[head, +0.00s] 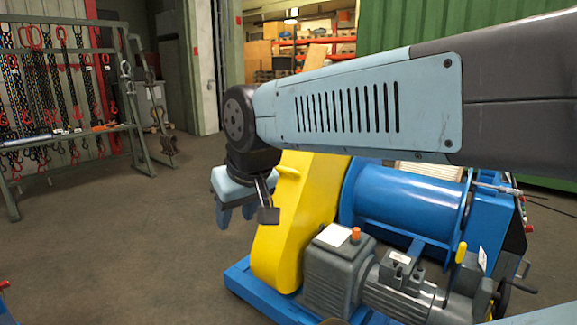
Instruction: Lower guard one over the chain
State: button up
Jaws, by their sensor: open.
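A yellow guard (292,225) stands upright on the blue base of the drive, at the left end of a blue drum (405,205). My gripper (236,217) hangs from my arm, pointing down, just left of the guard's upper part. It is open, with nothing seen between its blue fingers. Whether it touches the guard cannot be told. No chain shows on the drive; the guard's far side and part of its top are hidden behind my arm and gripper.
A grey motor and gearbox (335,270) with an orange cap sits right of the guard's lower part. A rack of hanging chains (70,90) stands at the left. Shelves with boxes (290,48) are at the back. The floor (130,250) left of the drive is clear.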

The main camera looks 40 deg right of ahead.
aim_at(308, 193)
jog(key=z, duration=0.55)
jog(key=i, duration=1.1)
jog(key=z, duration=0.75)
jog(key=k, duration=0.9)
jog(key=z, duration=0.2)
jog(key=i, duration=0.9)
jog(key=u, duration=0.1)
